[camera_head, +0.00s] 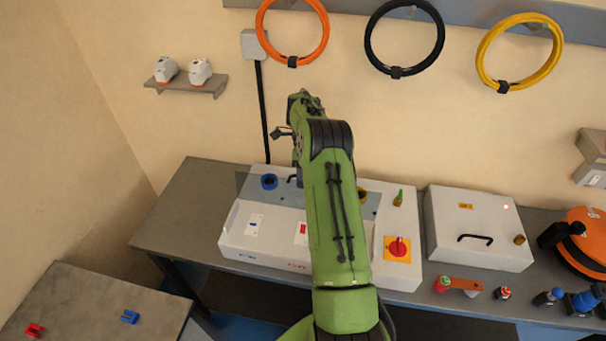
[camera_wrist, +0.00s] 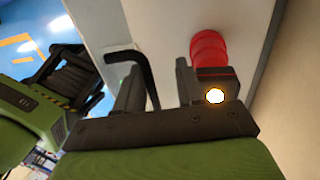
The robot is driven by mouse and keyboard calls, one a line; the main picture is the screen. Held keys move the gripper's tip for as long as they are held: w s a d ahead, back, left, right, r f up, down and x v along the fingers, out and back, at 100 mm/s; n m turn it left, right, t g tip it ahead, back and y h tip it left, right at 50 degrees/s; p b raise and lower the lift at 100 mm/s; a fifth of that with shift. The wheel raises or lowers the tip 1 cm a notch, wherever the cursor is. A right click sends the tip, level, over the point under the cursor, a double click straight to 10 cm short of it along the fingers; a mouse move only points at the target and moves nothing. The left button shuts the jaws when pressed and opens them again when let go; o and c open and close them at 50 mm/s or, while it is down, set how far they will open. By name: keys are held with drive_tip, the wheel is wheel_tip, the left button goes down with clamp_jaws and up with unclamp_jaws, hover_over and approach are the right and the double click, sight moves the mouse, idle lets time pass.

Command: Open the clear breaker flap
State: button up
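The white machine box (camera_head: 240,242) stands on the grey bench. A see-through bluish-grey panel, seemingly the clear flap (camera_head: 371,208), lies over its rear top, partly behind my arm. A black bent handle (camera_wrist: 145,68) shows in the wrist view; a small dark piece of it seems to show beside my arm in the head view (camera_head: 292,179). My gripper (camera_wrist: 157,72) is open, its two fingers apart. The handle's leg appears between the fingers with gaps; I cannot tell its depth or any contact. In the head view my arm mostly hides my gripper.
A red cylinder (camera_wrist: 209,50) stands close by the right finger. Cable coils (camera_head: 404,72) hang on the wall. The bench's left end is clear.

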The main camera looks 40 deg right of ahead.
drive_tip(key=shift+r, duration=0.2)
wheel_tip(320, 180, up, 12)
drive_tip(key=w+d+p, duration=0.1)
drive_tip(key=p, duration=0.1)
drive_tip(key=shift+w+d, duration=0.15)
drive_tip(key=shift+d, duration=0.2)
drive_tip(key=shift+f, duration=0.1)
